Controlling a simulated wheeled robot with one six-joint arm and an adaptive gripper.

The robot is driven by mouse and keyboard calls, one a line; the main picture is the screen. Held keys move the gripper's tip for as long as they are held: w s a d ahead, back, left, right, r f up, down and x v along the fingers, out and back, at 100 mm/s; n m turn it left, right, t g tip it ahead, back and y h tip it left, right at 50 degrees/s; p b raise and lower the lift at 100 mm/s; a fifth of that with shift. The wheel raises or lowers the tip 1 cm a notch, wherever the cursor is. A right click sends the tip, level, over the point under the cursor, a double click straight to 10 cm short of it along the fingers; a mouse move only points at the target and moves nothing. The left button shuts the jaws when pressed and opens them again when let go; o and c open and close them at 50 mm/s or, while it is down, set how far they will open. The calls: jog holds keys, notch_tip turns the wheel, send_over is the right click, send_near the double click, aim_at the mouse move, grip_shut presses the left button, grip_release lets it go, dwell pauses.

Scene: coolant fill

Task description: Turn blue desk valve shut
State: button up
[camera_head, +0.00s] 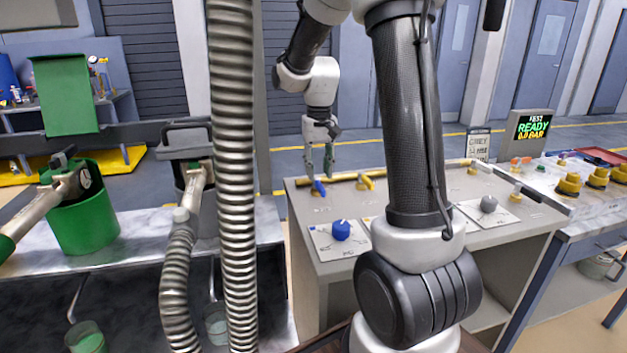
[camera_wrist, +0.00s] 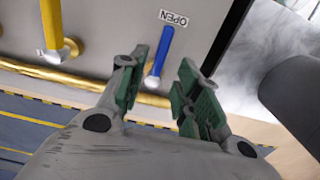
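The blue valve handle (camera_head: 319,187) sits at the far left of the grey desk (camera_head: 362,270), on a brass pipe. In the wrist view the blue handle (camera_wrist: 163,50) extends away from the brass pipe (camera_wrist: 90,82), with its upper end close to an OPEN label (camera_wrist: 173,18). My gripper (camera_head: 319,170) is at the desk's back left edge, right at the blue handle. In the wrist view my gripper (camera_wrist: 164,70) is open, with one green-padded finger on each side of the handle. I cannot tell whether either finger touches it.
A yellow valve handle (camera_head: 367,181) stands to the right of the blue one; it also shows in the wrist view (camera_wrist: 52,22). A screen (camera_head: 532,128) reads READY.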

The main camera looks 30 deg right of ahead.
aim_at(319, 183)
jog(key=shift+f, duration=1.95)
jog(key=shift+c, duration=0.2)
grip_shut()
